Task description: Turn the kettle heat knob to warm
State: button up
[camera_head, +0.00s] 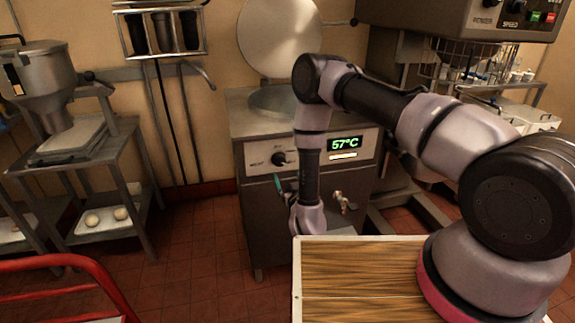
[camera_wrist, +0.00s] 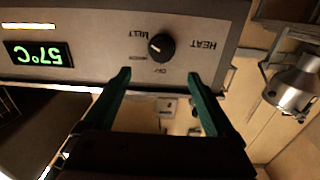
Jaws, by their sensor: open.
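The kettle heat knob (camera_head: 279,158) is a round black dial on the front panel of the metal kettle (camera_head: 242,124). In the wrist view the knob (camera_wrist: 161,47) appears upside down, with HEAT and MELT lettering around it. Smaller labels near it are hard to read, and I cannot tell its setting. My gripper (camera_wrist: 158,75) has its two green fingers apart and empty, with the knob just beyond the gap between the tips. In the head view my gripper (camera_head: 278,182) shows as a small green piece just below the knob, partly hidden by my arm.
A green display (camera_head: 344,144) reads 57°C beside the knob. A tap (camera_head: 343,201) sticks out low on the kettle's front. The round lid (camera_head: 279,36) stands raised. A metal stand (camera_head: 128,190) is at left, a red rail (camera_head: 60,261) at front left. Floor between is clear.

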aim_at(281, 163)
jog(key=x, duration=1)
jog(key=shift+a+f, duration=0.2)
jog(key=shift+f, duration=0.15)
jog(key=c, duration=1.4)
jog(key=shift+o, duration=0.2)
jog(key=shift+n, duration=0.3)
jog(key=n, duration=1.1)
jog(key=shift+d+n, duration=0.1)
jog(key=shift+n, duration=0.2)
